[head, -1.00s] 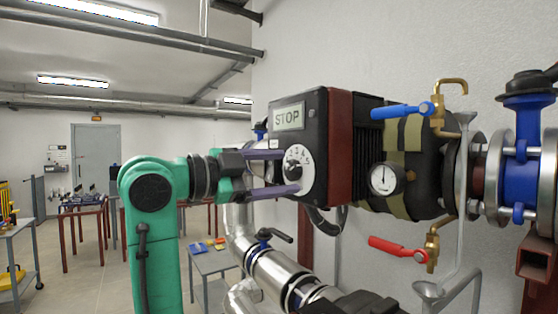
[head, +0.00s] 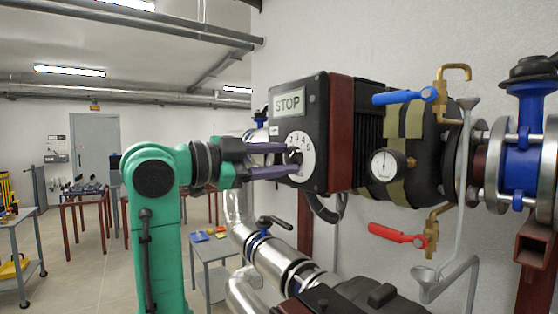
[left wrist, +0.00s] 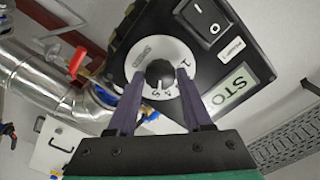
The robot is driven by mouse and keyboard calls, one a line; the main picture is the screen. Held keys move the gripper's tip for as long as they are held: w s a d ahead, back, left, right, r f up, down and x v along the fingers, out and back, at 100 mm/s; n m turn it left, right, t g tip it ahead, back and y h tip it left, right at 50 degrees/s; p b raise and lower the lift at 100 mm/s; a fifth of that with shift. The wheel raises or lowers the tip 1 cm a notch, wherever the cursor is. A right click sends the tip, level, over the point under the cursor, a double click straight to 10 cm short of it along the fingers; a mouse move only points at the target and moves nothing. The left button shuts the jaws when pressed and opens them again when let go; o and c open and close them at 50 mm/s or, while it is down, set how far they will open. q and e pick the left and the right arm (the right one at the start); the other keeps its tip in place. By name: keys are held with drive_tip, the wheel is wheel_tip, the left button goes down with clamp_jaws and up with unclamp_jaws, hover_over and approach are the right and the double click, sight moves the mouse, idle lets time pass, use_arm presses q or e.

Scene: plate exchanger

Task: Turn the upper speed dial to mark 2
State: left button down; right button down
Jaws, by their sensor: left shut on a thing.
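The speed dial (head: 307,163) is a white numbered disc with a black knob on the front of a dark control box (head: 318,110), below a STOP label (head: 289,103). My left gripper (head: 288,159) reaches it from the left, with its purple fingers closed on the knob. In the left wrist view the black knob (left wrist: 159,74) sits between the two fingertips, and the white dial (left wrist: 150,48) shows around it. The fingers cover part of the numbers, and I cannot tell which mark the knob points at. I see only one dial. My right gripper is not in view.
A blue lever (head: 405,97), a red lever (head: 396,235) and a round gauge (head: 386,165) are right of the box. Silver pipes (head: 280,262) run below it. In the left wrist view a rocker switch (left wrist: 202,20) is near the dial. Tables stand at the back left.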

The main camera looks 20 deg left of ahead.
use_arm(q)
drive_tip(key=n, duration=0.3)
drive_tip(key=shift+f, duration=0.1)
drive_tip(key=n, duration=0.4)
drive_tip(key=shift+n+b, duration=0.4)
drive_tip(key=n, duration=0.4)
drive_tip(key=shift+d, duration=0.1)
drive_tip(key=n, duration=0.4)
drive_tip(key=shift+s+n, duration=0.1)
drive_tip(key=shift+n, duration=0.2)
drive_tip(key=shift+c, duration=1.6)
unclamp_jaws()
